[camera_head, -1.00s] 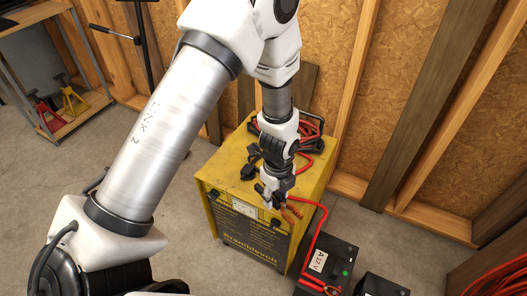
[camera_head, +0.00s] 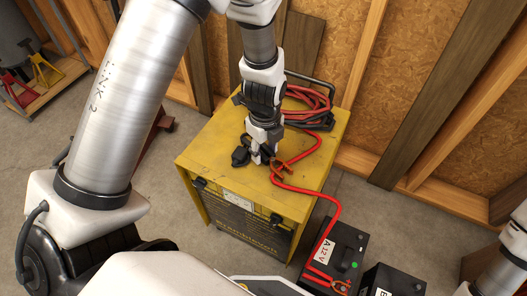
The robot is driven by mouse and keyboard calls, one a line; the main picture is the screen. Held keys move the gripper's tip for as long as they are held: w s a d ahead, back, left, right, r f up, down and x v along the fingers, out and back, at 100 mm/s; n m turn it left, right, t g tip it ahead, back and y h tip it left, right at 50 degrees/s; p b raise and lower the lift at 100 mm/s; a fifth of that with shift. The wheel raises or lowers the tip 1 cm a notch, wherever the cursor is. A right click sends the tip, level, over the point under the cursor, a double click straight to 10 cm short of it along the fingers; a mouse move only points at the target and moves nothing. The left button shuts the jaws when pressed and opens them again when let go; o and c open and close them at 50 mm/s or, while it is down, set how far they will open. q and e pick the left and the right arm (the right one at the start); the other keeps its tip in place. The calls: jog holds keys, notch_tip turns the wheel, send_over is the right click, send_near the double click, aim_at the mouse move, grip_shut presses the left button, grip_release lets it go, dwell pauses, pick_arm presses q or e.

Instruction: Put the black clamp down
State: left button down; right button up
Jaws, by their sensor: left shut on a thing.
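The black clamp (camera_head: 240,157) is at the top of the yellow charger, near its middle. My left gripper (camera_head: 262,158) points down over the charger top and is shut on the black clamp, which sticks out to the left of the fingers. The fingers hide part of the clamp, and I cannot tell whether it touches the top. My right gripper is out of view; only part of my right arm shows at the right edge.
The yellow charger (camera_head: 200,150) has coiled red and black cables (camera_head: 308,103) at its back. A red cable runs to the battery marked A 12V (camera_head: 347,244). Another black battery (camera_head: 392,282) stands beside it. The charger's front left top is clear.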

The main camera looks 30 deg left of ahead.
pick_arm(q)
jog(key=shift+w, duration=0.15)
jog(key=shift+s+f, duration=0.15)
jog(key=shift+s, duration=0.05)
jog(key=c, duration=0.6)
grip_release()
jog(key=shift+w+r+p, duration=0.1)
jog(key=shift+r+p, duration=0.25)
jog(key=shift+r, duration=0.1)
notch_tip(320, 180, up, 12)
jog(key=p, duration=0.3)
jog(key=shift+f, duration=0.2)
